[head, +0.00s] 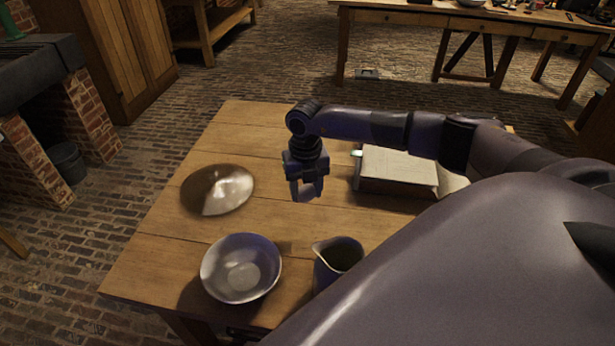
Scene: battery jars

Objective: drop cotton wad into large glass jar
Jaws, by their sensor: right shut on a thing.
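My right gripper (306,190) hangs over the middle of the wooden table, pointing down. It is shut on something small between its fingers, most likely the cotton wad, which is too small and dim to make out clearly. No large glass jar can be made out in the head view; my right arm hides the right part of the table. My left gripper is not in view.
A shiny round dish (217,190) lies left on the table (160,240). A metal bowl (241,268) and a pitcher (336,259) stand at the front. The table's back left is clear.

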